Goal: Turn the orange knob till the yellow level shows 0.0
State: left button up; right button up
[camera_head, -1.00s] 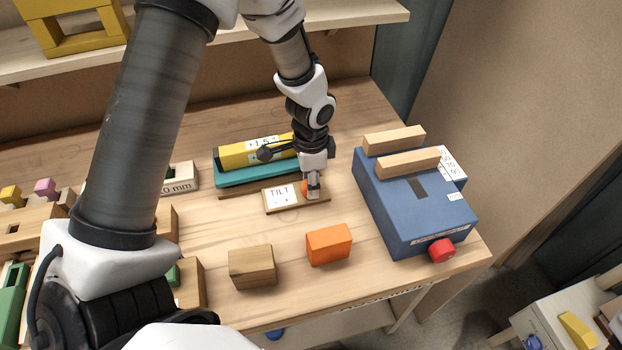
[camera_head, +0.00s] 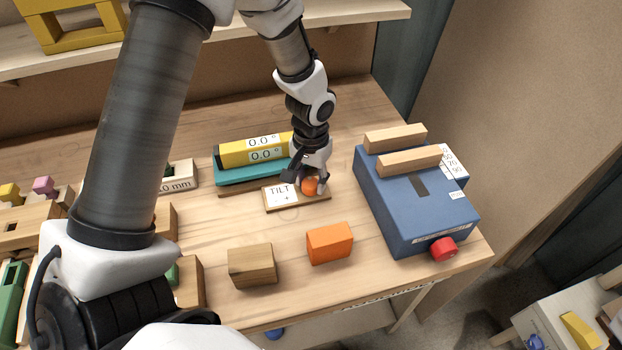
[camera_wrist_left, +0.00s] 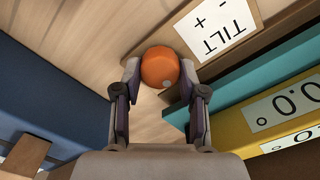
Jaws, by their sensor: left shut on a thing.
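The orange knob (camera_head: 310,187) sits at the right end of a wooden plate with a white TILT label (camera_head: 280,195). My left gripper (camera_head: 309,182) is over it from above, its fingers on either side of the knob. In the left wrist view the knob (camera_wrist_left: 160,67) is between the fingertips of the gripper (camera_wrist_left: 160,85), which is shut on it. The yellow level (camera_head: 238,155) lies on a teal block (camera_head: 235,178) behind the plate. Its displays read 0.0° in the head view, and the level (camera_wrist_left: 262,138) also shows 0.0 in the left wrist view. My right gripper is out of view.
A blue box (camera_head: 400,205) with a red knob (camera_head: 443,248) and two wooden bars on top stands to the right. An orange block (camera_head: 329,245) and a wooden block (camera_head: 252,266) stand in front. Wooden and coloured pieces crowd the left side.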

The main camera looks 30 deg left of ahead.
aim_at(311, 182)
pick_arm(q)
jog(key=shift+s+f+n, duration=0.1)
jog(key=shift+n, duration=0.7)
jog(key=o, duration=1.1)
jog(key=shift+o, duration=0.2)
jog(key=shift+r, duration=0.55)
notch_tip(311, 182, up, 11)
